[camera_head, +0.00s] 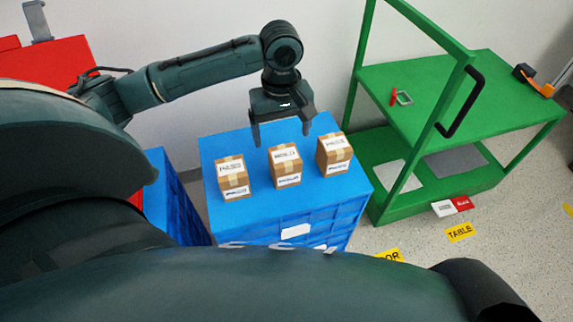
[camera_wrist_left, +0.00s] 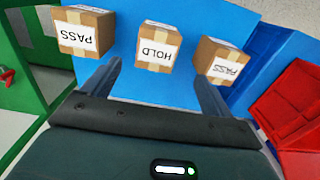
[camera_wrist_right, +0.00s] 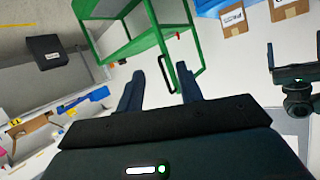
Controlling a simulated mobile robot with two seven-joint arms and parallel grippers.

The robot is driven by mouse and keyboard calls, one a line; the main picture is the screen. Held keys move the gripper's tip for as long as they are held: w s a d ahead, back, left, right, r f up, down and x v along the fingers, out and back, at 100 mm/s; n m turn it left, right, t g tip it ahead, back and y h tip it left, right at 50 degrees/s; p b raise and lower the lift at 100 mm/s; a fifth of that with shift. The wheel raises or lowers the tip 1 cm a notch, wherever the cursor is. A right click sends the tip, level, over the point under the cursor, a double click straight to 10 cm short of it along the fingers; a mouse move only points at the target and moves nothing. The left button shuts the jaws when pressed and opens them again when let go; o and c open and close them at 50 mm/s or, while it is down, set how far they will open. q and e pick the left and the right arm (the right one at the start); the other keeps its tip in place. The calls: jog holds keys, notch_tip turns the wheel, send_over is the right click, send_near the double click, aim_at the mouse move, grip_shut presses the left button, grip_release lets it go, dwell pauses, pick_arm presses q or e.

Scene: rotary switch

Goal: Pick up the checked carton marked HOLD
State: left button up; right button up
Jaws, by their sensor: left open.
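The carton marked HOLD (camera_head: 286,172) stands upright in the middle of a row of three on a blue crate (camera_head: 262,209). It is brown cardboard with white labels, and its HOLD label reads upside down in the left wrist view (camera_wrist_left: 158,47). My left gripper (camera_head: 282,138) is open and empty, above and just behind the row. In the left wrist view (camera_wrist_left: 156,72) its fingers are spread to either side of the HOLD carton, apart from it. My right gripper (camera_wrist_right: 160,70) is open and empty, away from the cartons.
Cartons marked PASS stand on each side, one left (camera_head: 232,179) and one right (camera_head: 334,155), with narrow gaps to the HOLD carton. A green cart (camera_head: 430,82) stands to the right. A red cabinet (camera_head: 52,62) is at the left. The crate top in front is clear.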

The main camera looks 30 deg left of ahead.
aim_at(282, 151)
pick_arm(q)
notch_tip(282, 151, down, 6)
jog(key=shift+f+b, duration=0.25)
jog(key=shift+b, duration=0.35)
jog(key=f+b, duration=0.1)
jog(key=f, duration=0.4)
jog(key=shift+w+d+f+b, duration=0.1)
jog(key=shift+w+d+b, duration=0.1)
jog(key=shift+b, duration=0.15)
jog(key=shift+c, duration=0.5)
jog(key=c, duration=1.1)
